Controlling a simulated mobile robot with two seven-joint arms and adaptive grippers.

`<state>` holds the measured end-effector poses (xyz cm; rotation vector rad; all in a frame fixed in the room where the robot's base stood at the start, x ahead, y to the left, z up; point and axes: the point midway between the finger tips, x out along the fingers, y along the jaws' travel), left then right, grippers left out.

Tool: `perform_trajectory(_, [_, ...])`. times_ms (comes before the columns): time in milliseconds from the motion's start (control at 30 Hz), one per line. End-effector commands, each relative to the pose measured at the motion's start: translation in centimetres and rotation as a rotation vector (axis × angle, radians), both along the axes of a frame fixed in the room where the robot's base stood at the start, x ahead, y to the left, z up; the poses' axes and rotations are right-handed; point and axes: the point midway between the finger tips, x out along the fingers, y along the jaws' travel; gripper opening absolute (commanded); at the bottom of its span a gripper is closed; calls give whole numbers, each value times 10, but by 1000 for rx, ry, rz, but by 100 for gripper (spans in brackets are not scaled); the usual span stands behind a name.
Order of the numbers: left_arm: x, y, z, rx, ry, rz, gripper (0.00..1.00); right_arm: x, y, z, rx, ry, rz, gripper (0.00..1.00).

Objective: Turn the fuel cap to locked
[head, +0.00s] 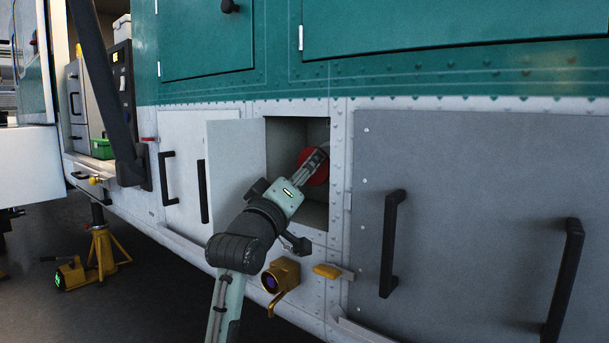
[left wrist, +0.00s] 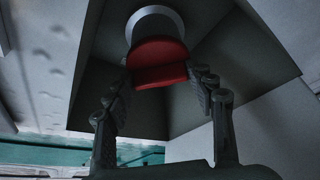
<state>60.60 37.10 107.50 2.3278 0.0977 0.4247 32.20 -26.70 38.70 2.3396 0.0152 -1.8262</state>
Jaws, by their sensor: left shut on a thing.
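The red fuel cap (head: 318,178) sits inside an open recessed compartment (head: 285,135) in the vehicle's side. My left gripper (head: 316,160) reaches into the compartment and covers part of the cap. In the left wrist view, the red cap (left wrist: 158,62) shows in front of a pale round ring (left wrist: 153,15). The fingers of my left gripper (left wrist: 161,76) are on either side of the cap, shut on it. Any lock marking on the cap is not visible. My right gripper is not in view.
The compartment's door (head: 236,170) stands open on the left. Below are a brass fitting (head: 284,274) and a yellow latch (head: 328,271). A grey panel with black handles (head: 460,200) is on the right. A yellow jack stand (head: 102,250) stands on the floor at left.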

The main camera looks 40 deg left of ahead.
Motion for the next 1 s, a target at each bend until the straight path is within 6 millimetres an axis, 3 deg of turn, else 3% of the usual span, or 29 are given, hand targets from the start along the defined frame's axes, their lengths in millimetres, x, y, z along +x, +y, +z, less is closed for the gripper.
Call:
perform_trajectory(500, [0, 3, -1, 458, -37, 2, 26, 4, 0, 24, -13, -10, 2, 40])
perform_trajectory(1000, [0, 4, 0, 648, -54, 3, 26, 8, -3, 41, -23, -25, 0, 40])
